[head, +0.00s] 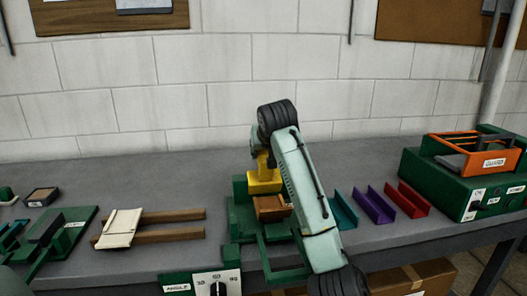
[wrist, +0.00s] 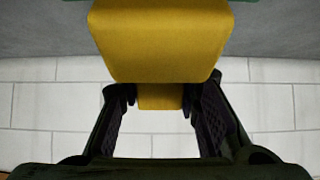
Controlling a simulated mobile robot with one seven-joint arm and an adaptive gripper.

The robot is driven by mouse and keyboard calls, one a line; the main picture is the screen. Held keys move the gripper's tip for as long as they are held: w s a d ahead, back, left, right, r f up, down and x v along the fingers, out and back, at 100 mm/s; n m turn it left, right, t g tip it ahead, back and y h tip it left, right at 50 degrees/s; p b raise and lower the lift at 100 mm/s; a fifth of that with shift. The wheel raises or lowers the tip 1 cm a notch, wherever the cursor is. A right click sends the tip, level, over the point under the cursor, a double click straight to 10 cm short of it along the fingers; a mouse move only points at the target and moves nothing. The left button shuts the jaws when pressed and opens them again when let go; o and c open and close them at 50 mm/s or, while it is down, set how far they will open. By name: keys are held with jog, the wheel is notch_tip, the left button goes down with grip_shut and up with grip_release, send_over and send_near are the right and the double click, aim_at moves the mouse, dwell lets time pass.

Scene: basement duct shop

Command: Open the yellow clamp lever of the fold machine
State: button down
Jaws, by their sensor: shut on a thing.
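The yellow clamp lever (head: 264,181) stands on the green fold machine (head: 240,222) in the middle of the bench. In the wrist view a broad yellow block (wrist: 160,40) fills the top middle, with a narrower yellow part of the lever (wrist: 160,97) below it. My gripper (wrist: 160,110) has one dark finger on each side of this narrower part and is shut on it. In the head view my arm comes over the machine from the front and hides its right part; my fingertips are hard to make out there.
An angle dial (head: 216,283) is at the machine's front. Teal, purple (head: 374,205) and red channels lie to its right, before a green box (head: 464,178) with an orange guard (head: 473,150). Wooden strips (head: 170,216) lie left. A block wall is behind.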

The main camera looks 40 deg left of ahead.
jog(key=shift+w+a+r, duration=0.15)
jog(key=shift+w+a, duration=0.1)
dwell(0.4)
jog(key=c, duration=1.6)
grip_release()
jog(key=o, duration=0.4)
jog(key=shift+f, duration=0.2)
jog(key=v, duration=1.2)
